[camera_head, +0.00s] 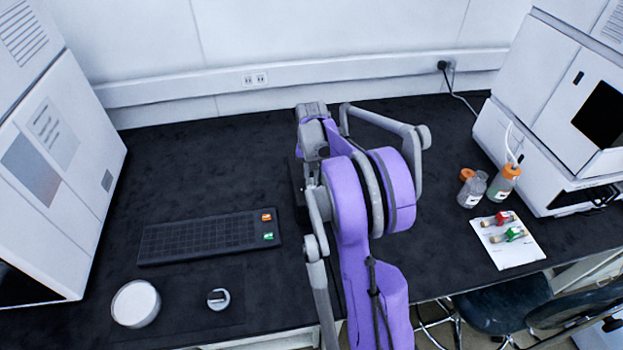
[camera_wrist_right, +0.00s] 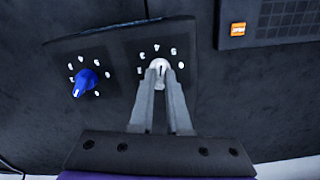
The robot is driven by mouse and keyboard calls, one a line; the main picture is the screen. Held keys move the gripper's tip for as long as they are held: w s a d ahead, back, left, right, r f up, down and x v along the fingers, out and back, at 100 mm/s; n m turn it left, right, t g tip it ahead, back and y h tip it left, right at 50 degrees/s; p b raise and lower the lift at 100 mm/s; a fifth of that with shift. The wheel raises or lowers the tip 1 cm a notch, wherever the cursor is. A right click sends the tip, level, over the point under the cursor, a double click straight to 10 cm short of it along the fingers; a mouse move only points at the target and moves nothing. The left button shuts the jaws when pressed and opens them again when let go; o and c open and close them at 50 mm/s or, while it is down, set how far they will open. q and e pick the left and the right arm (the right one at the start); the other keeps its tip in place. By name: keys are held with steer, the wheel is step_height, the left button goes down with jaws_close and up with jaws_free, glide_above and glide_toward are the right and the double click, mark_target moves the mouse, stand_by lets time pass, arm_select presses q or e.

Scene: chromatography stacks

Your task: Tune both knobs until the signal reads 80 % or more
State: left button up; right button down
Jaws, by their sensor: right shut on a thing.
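In the right wrist view a dark panel (camera_wrist_right: 118,50) carries two knobs with white numbers around them. The blue knob (camera_wrist_right: 84,82) is at the left, with its pointer turned down and left. The white knob (camera_wrist_right: 159,65) is at the right, and my right gripper (camera_wrist_right: 160,76) is shut on it. The fingertips hide part of the white knob. In the head view my right arm and hand (camera_head: 313,135) stand in front of the panel and hide most of it, knobs included. No signal reading is visible. My left gripper is not in view.
A black grid pad (camera_head: 195,239) with orange and green keys lies left of my arm. A white round container (camera_head: 136,303) and a small metal piece (camera_head: 218,299) are at the front.

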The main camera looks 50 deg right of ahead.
mark_target(312, 182)
steer(key=m+b, duration=0.1)
steer(key=m, duration=0.2)
steer(key=shift+m, duration=1.5)
steer(key=c, duration=0.9)
jaws_free()
step_height(312, 182, up, 11)
steer(key=shift+f, duration=0.1)
